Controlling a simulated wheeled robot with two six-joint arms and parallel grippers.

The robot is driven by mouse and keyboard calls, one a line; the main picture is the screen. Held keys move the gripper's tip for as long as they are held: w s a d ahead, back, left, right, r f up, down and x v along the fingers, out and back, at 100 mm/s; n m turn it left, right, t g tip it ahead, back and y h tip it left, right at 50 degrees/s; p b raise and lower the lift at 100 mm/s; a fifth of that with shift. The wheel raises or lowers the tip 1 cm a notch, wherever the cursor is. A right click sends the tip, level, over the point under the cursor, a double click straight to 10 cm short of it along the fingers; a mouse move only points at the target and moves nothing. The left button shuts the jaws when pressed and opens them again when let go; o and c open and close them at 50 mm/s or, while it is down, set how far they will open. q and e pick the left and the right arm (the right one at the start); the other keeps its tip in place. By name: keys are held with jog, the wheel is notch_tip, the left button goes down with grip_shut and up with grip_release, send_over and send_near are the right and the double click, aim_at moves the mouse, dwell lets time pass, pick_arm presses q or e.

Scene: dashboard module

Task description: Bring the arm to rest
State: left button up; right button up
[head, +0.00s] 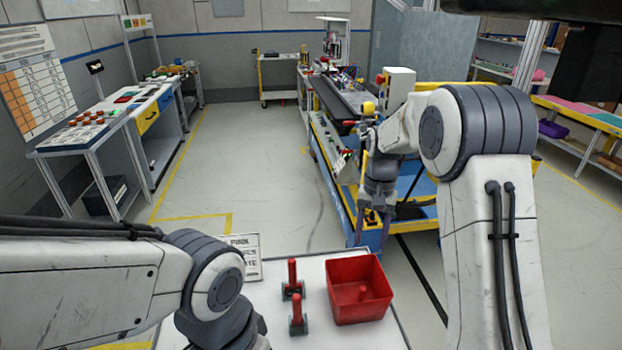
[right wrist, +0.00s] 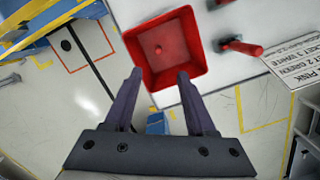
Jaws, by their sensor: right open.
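My right gripper (head: 371,228) is in the middle of the head view, beyond the near table's far edge. Its two dark fingers also show in the right wrist view (right wrist: 160,74), apart, with nothing between them. My right arm (head: 478,140) reaches over from the right. My left arm (head: 120,285) comes in from the left, and its gripper is out of the picture. A red bin (head: 343,272) sits on the white table, with a red peg (head: 363,293) inside. The bin (right wrist: 183,80) also shows ahead of the fingers in the right wrist view.
Two red-handled pieces (head: 292,278) (head: 298,316) stand on the white table (head: 318,335), left of the bin. A printed sign (head: 246,255) stands at its far left. A blue and yellow workstation (head: 335,165) is beyond my right gripper. Open floor (head: 250,160) lies to its left.

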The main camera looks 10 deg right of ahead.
jog(key=s+a+r+n+b, duration=0.25)
jog(key=s+a+n, duration=0.35)
jog(key=s+a, duration=0.65)
jog(key=s+a+n, duration=0.1)
jog(key=s+n, duration=0.2)
jog(key=s, duration=0.6)
jog(key=s+a+f+n+t, duration=0.1)
jog(key=s+a+n, duration=0.1)
jog(key=s, duration=0.6)
jog(key=shift+s+a+f+n+b, duration=0.25)
jog(key=shift+s+n+b, duration=0.1)
jog(key=shift+n, duration=0.35)
